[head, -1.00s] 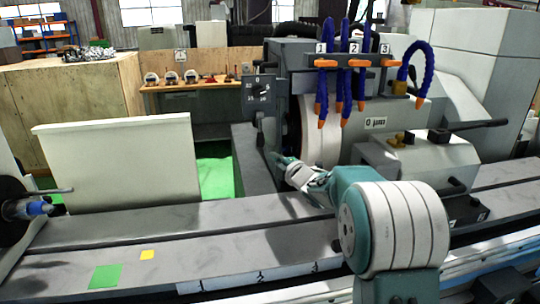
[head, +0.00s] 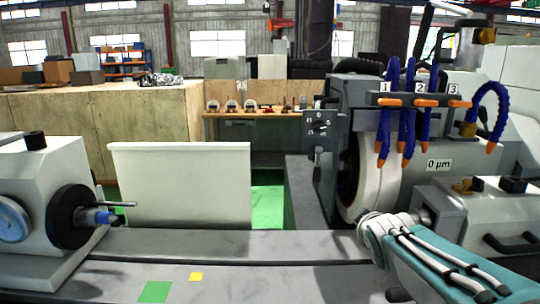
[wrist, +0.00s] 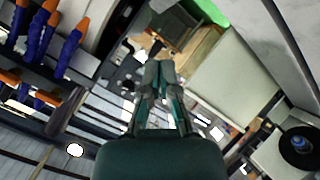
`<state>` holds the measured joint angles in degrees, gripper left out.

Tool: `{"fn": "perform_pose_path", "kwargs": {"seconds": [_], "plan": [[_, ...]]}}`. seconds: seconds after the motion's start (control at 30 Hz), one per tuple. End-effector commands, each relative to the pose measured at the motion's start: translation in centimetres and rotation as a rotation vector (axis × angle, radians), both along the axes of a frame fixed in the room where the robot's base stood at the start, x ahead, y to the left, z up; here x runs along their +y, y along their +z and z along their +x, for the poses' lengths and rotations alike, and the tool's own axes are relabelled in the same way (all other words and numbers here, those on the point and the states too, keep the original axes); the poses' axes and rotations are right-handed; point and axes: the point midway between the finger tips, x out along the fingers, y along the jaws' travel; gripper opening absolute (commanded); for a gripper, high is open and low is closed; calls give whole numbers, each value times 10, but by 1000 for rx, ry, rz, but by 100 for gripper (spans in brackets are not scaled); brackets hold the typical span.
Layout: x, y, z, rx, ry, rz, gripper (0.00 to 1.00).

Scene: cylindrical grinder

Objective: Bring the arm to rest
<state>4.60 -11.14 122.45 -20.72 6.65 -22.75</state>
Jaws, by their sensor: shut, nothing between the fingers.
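My gripper (wrist: 158,75) shows in the middle of the wrist view, with its two grey-and-teal fingers closed together at the tips. Nothing is held between them. In the head view, a teal link of my arm (head: 432,258) with black and white cables fills the lower right, in front of the grinder's bed. I cannot make out the fingers in the head view.
The grinding wheel (head: 362,175) and blue coolant hoses (head: 408,110) stand close behind my arm. A headstock with a dark chuck (head: 72,215) is at the left.

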Motion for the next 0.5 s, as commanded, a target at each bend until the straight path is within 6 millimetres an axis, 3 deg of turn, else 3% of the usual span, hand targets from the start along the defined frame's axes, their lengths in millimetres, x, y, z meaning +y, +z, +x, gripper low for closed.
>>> {"fn": "perform_pose_path", "kwargs": {"seconds": [0.5], "plan": [[24,-48,-166,328,-299,407,0]]}}
